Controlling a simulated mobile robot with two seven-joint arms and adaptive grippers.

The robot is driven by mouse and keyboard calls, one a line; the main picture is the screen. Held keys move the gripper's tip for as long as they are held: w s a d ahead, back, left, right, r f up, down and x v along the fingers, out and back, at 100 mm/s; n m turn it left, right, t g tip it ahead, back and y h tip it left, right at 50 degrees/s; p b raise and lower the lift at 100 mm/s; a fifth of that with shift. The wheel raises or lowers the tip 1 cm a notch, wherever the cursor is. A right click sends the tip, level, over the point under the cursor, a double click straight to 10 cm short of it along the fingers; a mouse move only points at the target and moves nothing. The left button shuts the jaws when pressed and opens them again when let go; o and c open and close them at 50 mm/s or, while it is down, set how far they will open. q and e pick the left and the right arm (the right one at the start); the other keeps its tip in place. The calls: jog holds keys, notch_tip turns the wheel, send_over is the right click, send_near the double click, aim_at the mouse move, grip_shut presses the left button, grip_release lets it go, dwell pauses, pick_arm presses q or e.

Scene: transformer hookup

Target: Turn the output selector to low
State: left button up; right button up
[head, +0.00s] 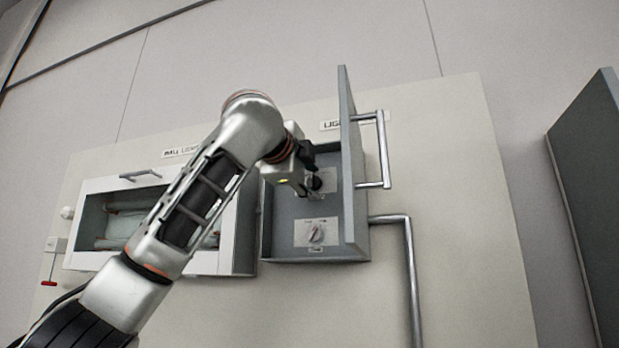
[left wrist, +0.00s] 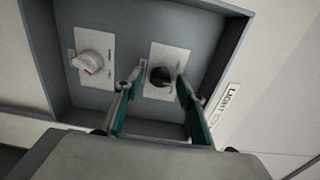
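An open grey box on the wall panel holds two rotary knobs on pale plates. The black knob (left wrist: 160,76) is the upper one in the head view, partly hidden there by my gripper. The light grey knob (head: 316,235) is below it; in the left wrist view the light knob (left wrist: 88,63) is at the left. The plate labels are too small to read, so I cannot tell which is the output selector. My left gripper (head: 312,185) is inside the box; in the left wrist view its open fingers (left wrist: 158,84) stand on either side of the black knob. Contact is unclear.
The box's door (head: 349,160) stands open at the right, with a bar handle (head: 386,150). A glass-fronted cabinet (head: 78,225) is to the left. A grey pipe (head: 409,275) runs down below the box. A dark grey panel (head: 595,190) stands at far right.

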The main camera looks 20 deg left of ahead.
pick_arm(q)
jog(key=shift+s, duration=0.1)
jog(key=c, duration=1.1)
pick_arm(e)
jog(key=shift+a+r, duration=0.15)
jog(key=shift+r, duration=0.05)
